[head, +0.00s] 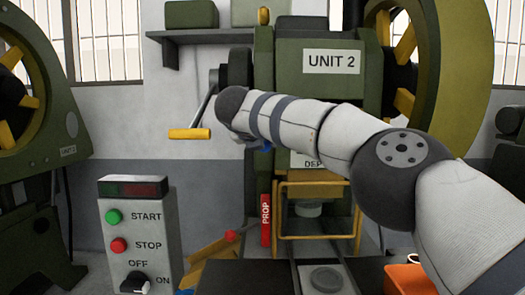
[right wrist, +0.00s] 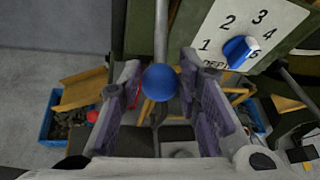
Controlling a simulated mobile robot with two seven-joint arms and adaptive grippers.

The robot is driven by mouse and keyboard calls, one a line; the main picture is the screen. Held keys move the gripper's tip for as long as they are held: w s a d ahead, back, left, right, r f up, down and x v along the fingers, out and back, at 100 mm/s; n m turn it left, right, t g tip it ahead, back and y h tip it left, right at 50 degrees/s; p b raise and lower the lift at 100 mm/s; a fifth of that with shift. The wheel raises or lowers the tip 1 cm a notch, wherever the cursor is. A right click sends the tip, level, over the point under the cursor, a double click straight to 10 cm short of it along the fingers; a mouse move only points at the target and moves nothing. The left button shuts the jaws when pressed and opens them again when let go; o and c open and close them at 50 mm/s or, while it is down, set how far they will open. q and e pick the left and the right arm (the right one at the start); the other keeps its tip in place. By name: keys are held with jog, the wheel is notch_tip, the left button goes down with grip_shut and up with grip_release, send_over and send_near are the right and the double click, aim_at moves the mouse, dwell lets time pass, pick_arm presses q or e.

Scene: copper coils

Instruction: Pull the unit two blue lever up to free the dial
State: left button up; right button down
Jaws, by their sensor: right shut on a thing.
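The unit two blue lever shows in the right wrist view as a grey rod with a round blue knob (right wrist: 160,83). My right gripper (right wrist: 163,92) has its two fingers on either side of the knob and is shut on it. The blue depth dial (right wrist: 239,52) sits to the right of the lever on a white plate numbered 1 to 5. My left gripper is in no view.
A control box (head: 139,235) with start and stop buttons stands at the lower left. A yellow crank handle (head: 190,134) sticks out left of the press. A red prop (head: 266,219) stands beside the yellow guard frame (head: 318,237). An orange container (head: 408,279) is at the lower right.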

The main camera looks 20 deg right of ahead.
notch_tip(320, 180, up, 2)
jog(key=shift+s+d+r, duration=0.1)
jog(key=shift+s, duration=0.05)
dwell(0.5)
jog(key=c, duration=1.2)
grip_release()
jog(key=shift+f, duration=0.2)
jog(key=shift+s, duration=0.1)
jog(key=v, duration=1.2)
